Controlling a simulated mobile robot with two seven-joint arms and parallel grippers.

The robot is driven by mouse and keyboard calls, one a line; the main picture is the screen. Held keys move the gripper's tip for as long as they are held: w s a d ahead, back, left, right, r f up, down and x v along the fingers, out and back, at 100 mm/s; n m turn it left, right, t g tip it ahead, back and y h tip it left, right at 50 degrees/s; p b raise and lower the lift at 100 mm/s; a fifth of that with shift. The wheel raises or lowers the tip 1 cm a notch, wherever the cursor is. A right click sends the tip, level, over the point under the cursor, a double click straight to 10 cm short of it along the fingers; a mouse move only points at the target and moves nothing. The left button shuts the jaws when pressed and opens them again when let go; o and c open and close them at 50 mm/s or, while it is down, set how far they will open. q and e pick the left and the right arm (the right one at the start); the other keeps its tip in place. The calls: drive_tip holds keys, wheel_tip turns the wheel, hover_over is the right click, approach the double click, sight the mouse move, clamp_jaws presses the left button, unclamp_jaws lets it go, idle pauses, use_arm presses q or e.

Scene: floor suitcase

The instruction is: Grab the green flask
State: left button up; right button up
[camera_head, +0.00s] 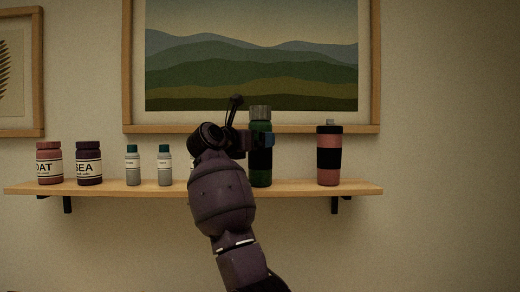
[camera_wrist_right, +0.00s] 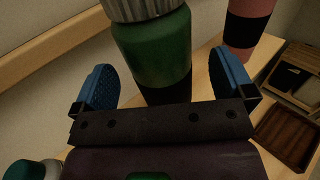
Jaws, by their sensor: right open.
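The green flask (camera_head: 261,170) stands upright on the wooden shelf, with a ribbed grey cap and a black band. In the wrist view the flask (camera_wrist_right: 155,52) is between the two blue fingertips of my right gripper (camera_wrist_right: 164,88). The gripper is open, with a gap showing on each side of the flask. In the head view my right gripper (camera_head: 262,139) is at the flask's upper part and hides some of it. My left gripper is not in view.
The wooden shelf (camera_head: 110,188) also holds a pink bottle (camera_head: 328,172) with a black band to the right. Two grey bottles (camera_head: 133,170) and two labelled jars (camera_head: 89,164) stand to the left. A framed picture (camera_head: 250,60) hangs behind. Wooden trays (camera_wrist_right: 288,135) show lower right in the wrist view.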

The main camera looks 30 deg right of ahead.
drive_tip(key=x, duration=0.3)
drive_tip(key=shift+w+d+p, duration=0.2)
drive_tip(key=shift+d+p, duration=0.05)
drive_tip(key=shift+p, duration=0.1)
drive_tip(key=shift+c, duration=0.5)
drive_tip(key=c, duration=0.9)
drive_tip(key=shift+r, duration=0.1)
drive_tip(key=shift+c, duration=1.3)
